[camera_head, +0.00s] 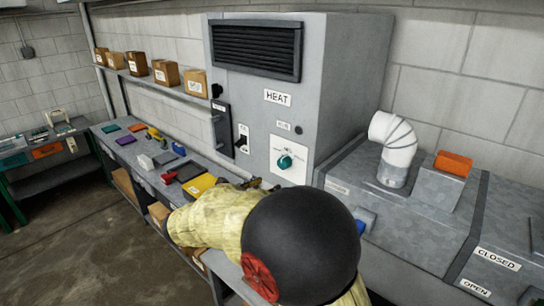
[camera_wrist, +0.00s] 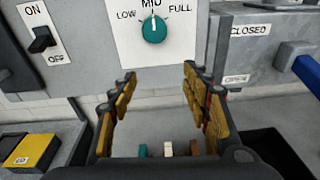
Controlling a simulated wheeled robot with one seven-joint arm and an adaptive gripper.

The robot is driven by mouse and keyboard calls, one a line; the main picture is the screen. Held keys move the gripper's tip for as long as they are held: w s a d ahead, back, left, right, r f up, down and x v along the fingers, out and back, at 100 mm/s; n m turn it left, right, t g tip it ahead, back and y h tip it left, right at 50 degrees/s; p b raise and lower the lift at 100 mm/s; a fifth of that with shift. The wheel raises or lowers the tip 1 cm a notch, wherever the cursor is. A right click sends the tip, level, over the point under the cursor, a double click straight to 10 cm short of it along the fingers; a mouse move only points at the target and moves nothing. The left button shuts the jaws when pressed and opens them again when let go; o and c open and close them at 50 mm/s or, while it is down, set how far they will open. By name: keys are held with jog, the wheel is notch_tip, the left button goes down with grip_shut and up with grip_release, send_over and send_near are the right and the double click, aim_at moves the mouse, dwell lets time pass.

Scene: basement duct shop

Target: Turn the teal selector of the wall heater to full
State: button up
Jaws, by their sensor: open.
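The teal selector (camera_wrist: 154,29) is a round knob on a white plate (camera_wrist: 183,53) marked LOW, MID and FULL. Its white pointer line stands upright, at MID. The knob also shows in the head view (camera_head: 285,161), low on the front of the grey wall heater (camera_head: 256,112) with its HEAT label. My gripper (camera_wrist: 157,80) is open and empty, its two fingers spread apart. In the wrist view the fingertips lie below the knob, one to each side, apart from it. In the head view my arm hides most of the gripper.
An ON/OFF switch (camera_wrist: 42,39) sits left of the knob. Below runs a workbench (camera_head: 113,143) with small items and a yellow-and-black box (camera_wrist: 38,150). To the right stand grey ductwork (camera_head: 413,208), a white elbow pipe (camera_head: 393,147) and a blue handle (camera_wrist: 308,72).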

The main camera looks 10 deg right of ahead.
jog(key=n+t+h, duration=0.1)
jog(key=n, duration=0.1)
send_near(281, 164)
jog(key=x, duration=0.2)
jog(key=p+x, duration=0.1)
jog(key=x, duration=0.5)
jog(key=shift+d+r+p, duration=0.1)
jog(key=shift+p, duration=0.25)
jog(key=shift+w+d, duration=0.45)
jog(key=shift+d, duration=0.1)
jog(key=c, duration=0.3)
jog(key=c, duration=0.7)
jog(key=shift+c, duration=0.8)
